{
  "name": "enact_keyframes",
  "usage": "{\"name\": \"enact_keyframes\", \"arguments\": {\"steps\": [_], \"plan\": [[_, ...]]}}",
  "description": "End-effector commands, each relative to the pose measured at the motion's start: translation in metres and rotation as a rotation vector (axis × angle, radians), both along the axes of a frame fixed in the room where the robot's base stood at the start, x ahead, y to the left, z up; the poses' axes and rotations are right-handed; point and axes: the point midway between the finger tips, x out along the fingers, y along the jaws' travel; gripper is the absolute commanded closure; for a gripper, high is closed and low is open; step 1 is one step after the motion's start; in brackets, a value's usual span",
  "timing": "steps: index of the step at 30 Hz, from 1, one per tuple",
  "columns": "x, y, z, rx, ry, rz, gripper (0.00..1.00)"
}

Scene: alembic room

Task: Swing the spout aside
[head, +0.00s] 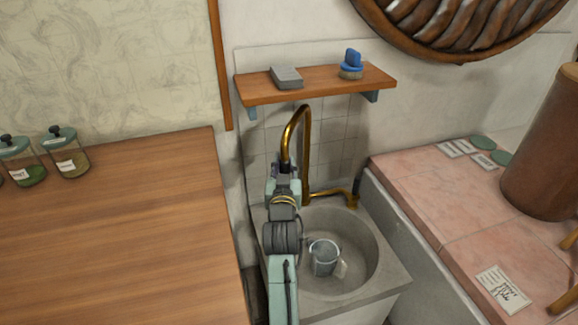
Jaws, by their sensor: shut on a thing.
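The brass spout (297,121) is a tall gooseneck over the stone sink (375,262) in the head view. Its curved end bends over to the left, and its tip meets my gripper (286,167). My gripper is shut on the spout near the tip. The fingers are small here and partly hidden by my own arm, which reaches up from the bottom of the view. The brass pipe (332,192) at the spout's foot runs right to a fitting at the basin's back right. A grey cup (323,257) with a handle is in the basin.
A wooden shelf (316,84) with a grey block (286,77) and a blue brush (351,65) hangs above the spout. A wooden counter (120,235) with glass jars is left. A pink tiled counter (430,190) with a brown cylinder (545,145) is right.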

Motion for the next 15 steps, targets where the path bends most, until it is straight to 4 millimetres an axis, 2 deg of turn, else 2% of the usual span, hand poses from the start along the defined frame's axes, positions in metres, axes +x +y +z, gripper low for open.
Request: {"name": "enact_keyframes", "arguments": {"steps": [4,15], "plan": [[0.0016,0.0060,0.0006,0.001,-0.001,0.004,1.00],[0.0019,0.0072,0.0007,0.001,-0.002,0.005,1.00]]}}
